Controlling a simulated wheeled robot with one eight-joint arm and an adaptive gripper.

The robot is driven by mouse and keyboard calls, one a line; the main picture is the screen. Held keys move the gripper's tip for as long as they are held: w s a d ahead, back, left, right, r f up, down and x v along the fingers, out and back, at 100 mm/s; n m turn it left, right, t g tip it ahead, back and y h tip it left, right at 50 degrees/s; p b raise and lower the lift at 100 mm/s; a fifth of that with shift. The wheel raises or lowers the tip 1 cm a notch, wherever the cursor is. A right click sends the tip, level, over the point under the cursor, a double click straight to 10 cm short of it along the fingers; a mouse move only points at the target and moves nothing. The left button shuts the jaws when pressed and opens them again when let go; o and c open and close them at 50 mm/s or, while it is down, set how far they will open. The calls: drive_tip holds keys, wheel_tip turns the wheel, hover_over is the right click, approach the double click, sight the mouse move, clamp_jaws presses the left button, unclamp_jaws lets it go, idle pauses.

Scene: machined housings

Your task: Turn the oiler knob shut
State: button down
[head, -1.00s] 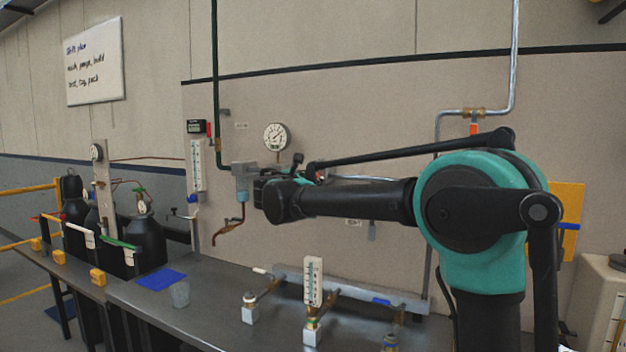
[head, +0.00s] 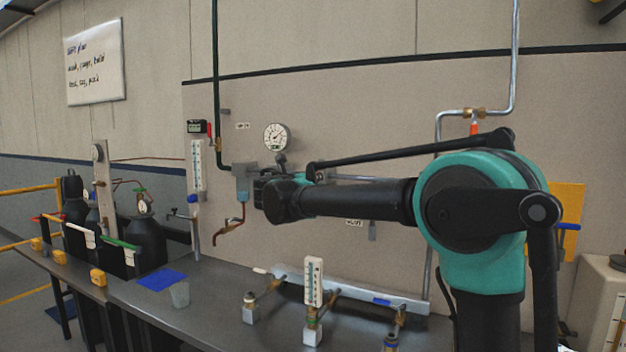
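My arm reaches left across the wall panel, and my gripper (head: 262,185) is at the grey oiler body (head: 241,180) on the dark green pipe (head: 216,90). The gripper is small in the head view and partly behind my wrist. I cannot tell whether its fingers are open or shut, or whether they touch anything. The oiler knob cannot be made out; it may be hidden by my gripper. A bent copper spout (head: 230,230) hangs below the oiler body.
A round gauge (head: 277,136) is on the wall just above my gripper. The bench (head: 200,320) below carries a manifold bar (head: 350,290) with several fittings, a blue mat (head: 159,280) and a clear cup (head: 180,295). Dark cylinders (head: 147,242) stand at left.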

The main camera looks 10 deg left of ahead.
drive_tip(key=shift+f, duration=0.1)
idle(0.3)
drive_tip(key=c, duration=1.3)
unclamp_jaws()
drive_tip(key=shift+o, duration=0.2)
drive_tip(key=v, duration=1.2)
